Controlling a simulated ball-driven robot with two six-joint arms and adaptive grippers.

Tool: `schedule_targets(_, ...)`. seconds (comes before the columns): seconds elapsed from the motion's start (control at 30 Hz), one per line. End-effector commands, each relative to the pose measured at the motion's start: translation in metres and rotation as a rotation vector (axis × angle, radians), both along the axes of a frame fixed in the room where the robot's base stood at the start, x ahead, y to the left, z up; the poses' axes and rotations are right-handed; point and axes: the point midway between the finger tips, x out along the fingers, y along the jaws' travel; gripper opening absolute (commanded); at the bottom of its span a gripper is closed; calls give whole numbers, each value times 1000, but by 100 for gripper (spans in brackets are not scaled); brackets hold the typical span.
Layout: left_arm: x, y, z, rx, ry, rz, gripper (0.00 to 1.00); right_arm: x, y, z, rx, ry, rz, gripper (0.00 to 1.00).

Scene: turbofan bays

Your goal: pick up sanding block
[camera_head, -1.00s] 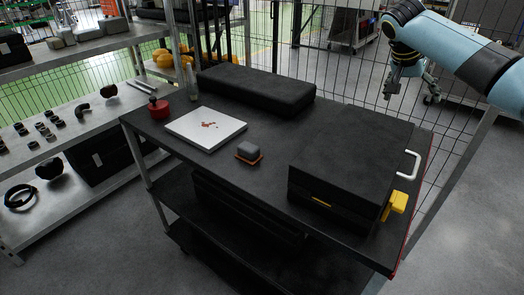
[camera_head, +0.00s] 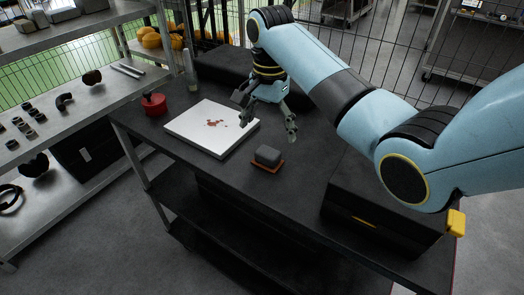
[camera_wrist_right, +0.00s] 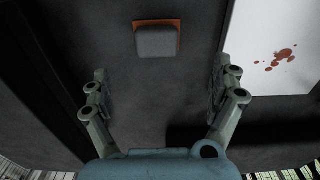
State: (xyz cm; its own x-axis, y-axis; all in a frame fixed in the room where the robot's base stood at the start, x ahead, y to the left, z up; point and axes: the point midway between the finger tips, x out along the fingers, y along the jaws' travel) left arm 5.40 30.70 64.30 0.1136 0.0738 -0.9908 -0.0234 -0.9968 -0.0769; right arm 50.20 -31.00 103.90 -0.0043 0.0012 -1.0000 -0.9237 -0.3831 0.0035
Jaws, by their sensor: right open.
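The sanding block (camera_head: 268,155) is a small grey block with rounded edges on an orange base, lying on the black cart top (camera_head: 225,172) in front of the white board. It also shows in the right wrist view (camera_wrist_right: 157,41), at the top middle, beyond the fingertips. My right gripper (camera_head: 267,130) hangs above the cart, near the white board and behind the block, apart from it. Its two fingers are spread wide and hold nothing. In the right wrist view the gripper (camera_wrist_right: 160,82) has bare cart top between its fingers. My left gripper is not in view.
A white board (camera_head: 205,125) with reddish spots lies left of the block. A red round container (camera_head: 154,105) and a bottle (camera_head: 190,72) stand at the cart's left. A black case (camera_head: 375,215) sits right, partly behind my arm. A long black box (camera_head: 215,78) lies at the back.

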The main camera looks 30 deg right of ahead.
Motion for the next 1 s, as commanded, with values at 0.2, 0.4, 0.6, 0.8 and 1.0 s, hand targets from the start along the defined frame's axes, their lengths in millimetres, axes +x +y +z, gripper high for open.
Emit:
schedule_targets(0.2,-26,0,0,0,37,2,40,0,0,-27,-1,0,-1,94)
schedule_targets(0.4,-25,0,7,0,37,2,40,-4,5,-49,1,4,-1,94)
schedule_targets(0.6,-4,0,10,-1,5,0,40,-5,6,-77,-1,1,0,94)
schedule_targets(0.8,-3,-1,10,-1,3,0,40,-4,6,-81,-1,-2,0,94)
schedule_targets(1.0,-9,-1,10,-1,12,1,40,-4,6,-81,-1,-2,0,79)
